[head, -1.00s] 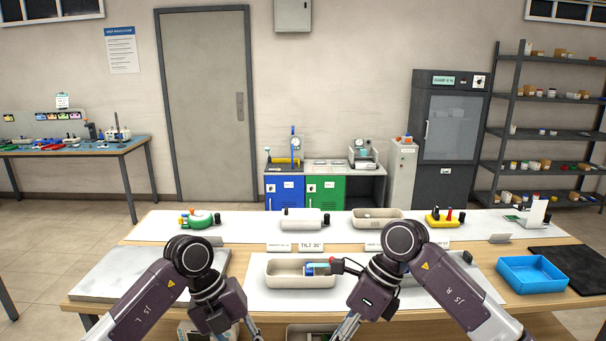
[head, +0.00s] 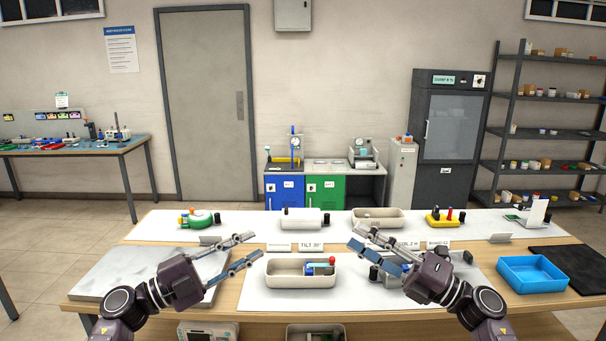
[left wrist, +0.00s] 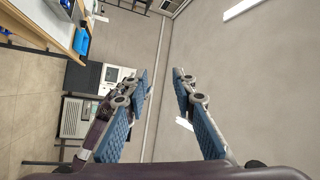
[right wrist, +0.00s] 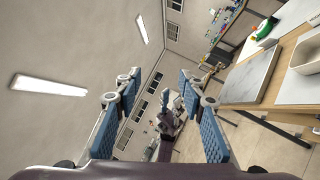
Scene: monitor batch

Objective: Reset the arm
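My left gripper (head: 250,250) is raised above the table's left half, left of the beige tray, with its fingers pointing right. In the left wrist view its two blue-padded fingers (left wrist: 160,85) stand apart with nothing between them. My right gripper (head: 356,241) is raised above the table right of the tray, its fingers pointing up and left. In the right wrist view its fingers (right wrist: 155,85) are also apart and empty. Both arms come in from the lower corners of the head view.
A beige tray (head: 284,282) holding blue and red-tipped items lies at the table's front middle. A blue tray (head: 533,288) and a black mat (head: 566,263) lie at the right. A grey slab (head: 105,285) lies at the left. Several devices stand along the back.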

